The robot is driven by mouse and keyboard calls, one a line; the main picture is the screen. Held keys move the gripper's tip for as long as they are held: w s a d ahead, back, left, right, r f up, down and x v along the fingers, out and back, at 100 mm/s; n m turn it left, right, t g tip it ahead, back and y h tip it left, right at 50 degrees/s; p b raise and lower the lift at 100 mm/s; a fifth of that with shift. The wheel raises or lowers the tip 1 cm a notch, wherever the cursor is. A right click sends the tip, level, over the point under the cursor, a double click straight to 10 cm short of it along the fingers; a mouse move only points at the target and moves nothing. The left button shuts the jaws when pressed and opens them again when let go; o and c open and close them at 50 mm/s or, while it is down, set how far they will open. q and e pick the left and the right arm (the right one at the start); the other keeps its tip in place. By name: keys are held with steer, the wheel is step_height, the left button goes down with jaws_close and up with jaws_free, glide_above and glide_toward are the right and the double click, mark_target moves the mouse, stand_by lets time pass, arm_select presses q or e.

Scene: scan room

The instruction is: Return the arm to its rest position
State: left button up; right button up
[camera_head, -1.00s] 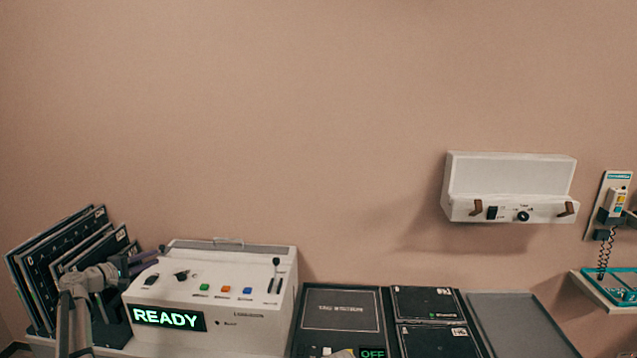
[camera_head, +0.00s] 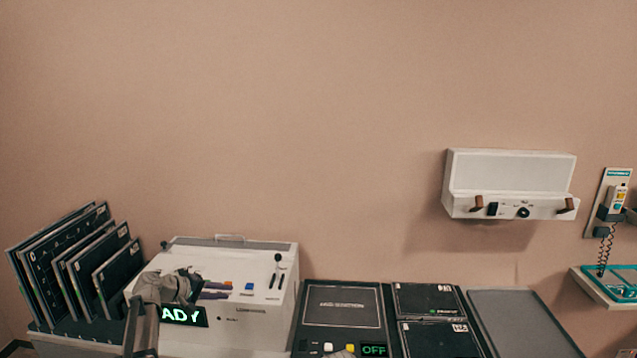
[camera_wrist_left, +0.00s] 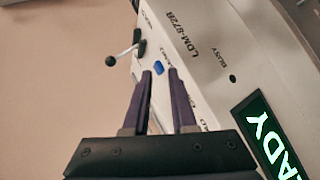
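My left gripper (camera_head: 229,290) is in front of the control face of the white machine (camera_head: 265,322). Its arm covers the left part of the machine and part of the lit display (camera_head: 183,316). In the left wrist view the two purple fingers (camera_wrist_left: 160,71) are parted with nothing between them. A blue button (camera_wrist_left: 158,67) on the machine shows just beyond the fingertips. I cannot tell whether the fingers touch the machine. My right gripper is in neither view.
A rack of dark cassettes (camera_head: 45,270) stands left of the machine. Right of it are a dark station panel (camera_head: 342,303) reading OFF, two dark cassettes (camera_head: 425,299) and an empty grey tray (camera_head: 518,320). A white box (camera_head: 512,180) hangs on the wall. The space above the counter is clear.

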arm_select(q)
steer(key=s+d+f+m+g+y+b, duration=0.1)
steer(key=s+d+f+m+g, duration=0.3)
steer(key=s+d, duration=0.5)
steer(key=s+d+f+m+g+y+b, duration=0.1)
steer(key=s+d+f+m+g+y, duration=0.1)
steer(key=s+d+f, duration=0.5)
steer(key=s+d+f+m+g+y, duration=0.1)
steer(key=s+d+m+y, duration=0.1)
steer(key=s, duration=0.7)
steer(key=s+d+f+m+g+y, duration=0.1)
steer(key=s+d+m+y, duration=0.2)
steer(key=s, duration=0.7)
steer(key=shift+d+f+m+y+b, duration=0.3)
steer(key=shift+d+y+b, duration=0.15)
steer(key=shift+d+y, duration=0.35)
steer(key=shift+s, duration=0.1)
